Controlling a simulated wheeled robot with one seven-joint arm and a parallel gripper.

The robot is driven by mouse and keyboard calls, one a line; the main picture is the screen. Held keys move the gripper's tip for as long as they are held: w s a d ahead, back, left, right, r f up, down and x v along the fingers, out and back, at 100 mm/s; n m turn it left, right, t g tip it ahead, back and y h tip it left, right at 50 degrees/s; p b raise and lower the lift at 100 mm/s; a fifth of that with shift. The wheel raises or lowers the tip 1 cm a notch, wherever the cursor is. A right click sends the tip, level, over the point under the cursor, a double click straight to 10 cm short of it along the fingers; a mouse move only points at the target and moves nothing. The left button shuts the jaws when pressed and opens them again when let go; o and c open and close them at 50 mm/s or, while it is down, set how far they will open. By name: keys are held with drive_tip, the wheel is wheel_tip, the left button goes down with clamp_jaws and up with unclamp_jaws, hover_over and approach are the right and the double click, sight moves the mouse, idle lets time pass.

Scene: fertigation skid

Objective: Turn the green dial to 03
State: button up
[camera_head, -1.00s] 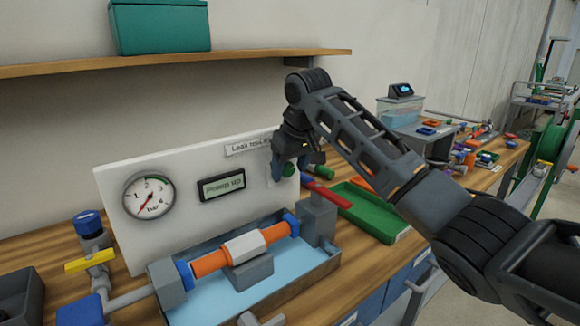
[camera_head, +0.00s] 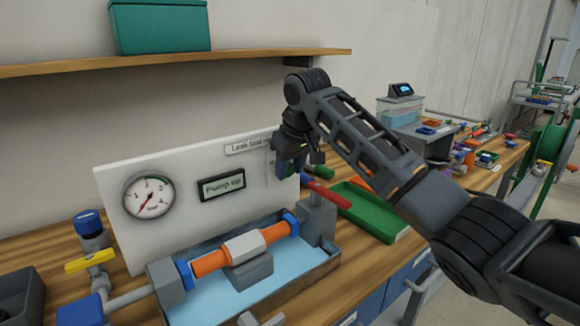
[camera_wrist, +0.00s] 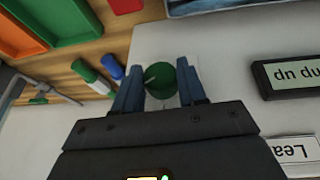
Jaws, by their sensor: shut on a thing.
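The green dial (camera_wrist: 160,82) is a round knob with a pale pointer mark, on the white panel (camera_wrist: 225,60) in the wrist view. My gripper (camera_wrist: 158,88) has its two blue fingers on either side of the dial and is shut on it. In the head view my gripper (camera_head: 290,165) is at the right end of the white panel, below the "Leak test" label, and hides most of the dial. The scale around the dial cannot be read.
A pressure gauge (camera_head: 148,197) and a "Pump up" display (camera_head: 222,185) are on the panel. A tray (camera_head: 330,262) with an orange pipe stands below.

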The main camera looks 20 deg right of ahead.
drive_tip(key=shift+a+h, duration=0.1)
drive_tip(key=shift+h, duration=0.2)
drive_tip(key=shift+s+a+f+n+t+h+p, duration=0.15)
drive_tip(key=shift+n+t+h+p, duration=0.45)
drive_tip(key=shift+h, duration=0.95)
drive_tip(key=shift+w+a+f+n+t+h+b, duration=0.2)
drive_tip(key=shift+t+h, duration=0.65)
drive_tip(key=shift+h, duration=0.75)
drive_tip(key=shift+s+a+f+n+t+h+p, duration=0.15)
drive_tip(key=shift+n+t+h+p, duration=0.5)
drive_tip(key=shift+h, duration=0.9)
drive_tip(key=o, duration=1.1)
drive_tip(key=shift+c, duration=0.2)
